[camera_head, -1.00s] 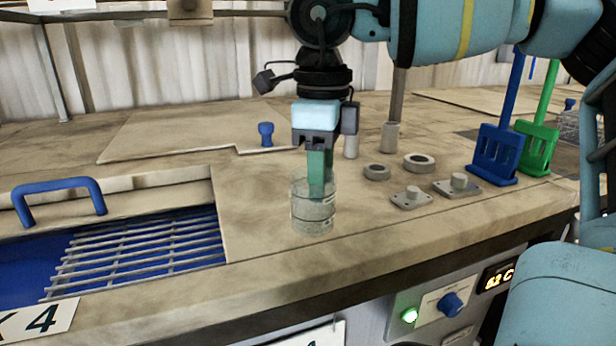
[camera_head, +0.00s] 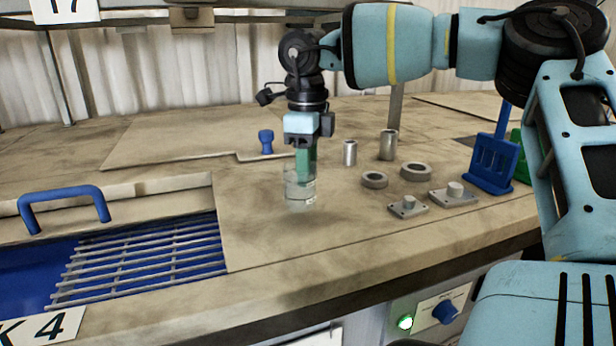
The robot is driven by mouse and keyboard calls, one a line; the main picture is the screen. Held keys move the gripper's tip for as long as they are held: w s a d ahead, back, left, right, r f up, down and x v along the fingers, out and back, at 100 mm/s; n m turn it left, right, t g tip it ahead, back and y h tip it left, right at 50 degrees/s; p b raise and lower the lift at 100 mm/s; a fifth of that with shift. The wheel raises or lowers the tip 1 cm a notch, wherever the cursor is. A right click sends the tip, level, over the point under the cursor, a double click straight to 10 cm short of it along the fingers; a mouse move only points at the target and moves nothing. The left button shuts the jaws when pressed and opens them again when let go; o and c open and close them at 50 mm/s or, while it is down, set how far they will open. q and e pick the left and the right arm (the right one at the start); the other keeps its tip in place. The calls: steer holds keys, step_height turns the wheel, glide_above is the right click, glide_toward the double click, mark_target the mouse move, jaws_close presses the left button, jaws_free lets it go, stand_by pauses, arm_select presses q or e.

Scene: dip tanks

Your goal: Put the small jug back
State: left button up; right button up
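The small jug is a clear, see-through vessel (camera_head: 300,188) in the middle of the picture, over the worn beige worktop (camera_head: 270,240). My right gripper (camera_head: 304,165), whose arm comes in from the right, points straight down with its green fingers at the jug's upper part. It appears shut on the jug, which is upright. A faint shadow lies on the worktop below the jug; I cannot tell for sure how high it hangs. My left gripper is not in view.
At left is an open tank with a metal grate (camera_head: 150,260) and blue handle (camera_head: 62,200). Right of the jug stand metal cylinders (camera_head: 388,145), rings (camera_head: 374,180) and knobbed plates (camera_head: 408,206). A blue rack (camera_head: 493,165) stands farther right. A blue knob (camera_head: 265,141) sits behind.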

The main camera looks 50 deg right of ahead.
steer(key=shift+f, duration=1.3)
steer(key=shift+f, duration=0.1)
steer(key=shift+f, duration=0.15)
steer(key=o, duration=1.2)
steer(key=shift+r, duration=0.2)
step_height(320, 180, up, 12)
steer(key=shift+r, duration=0.1)
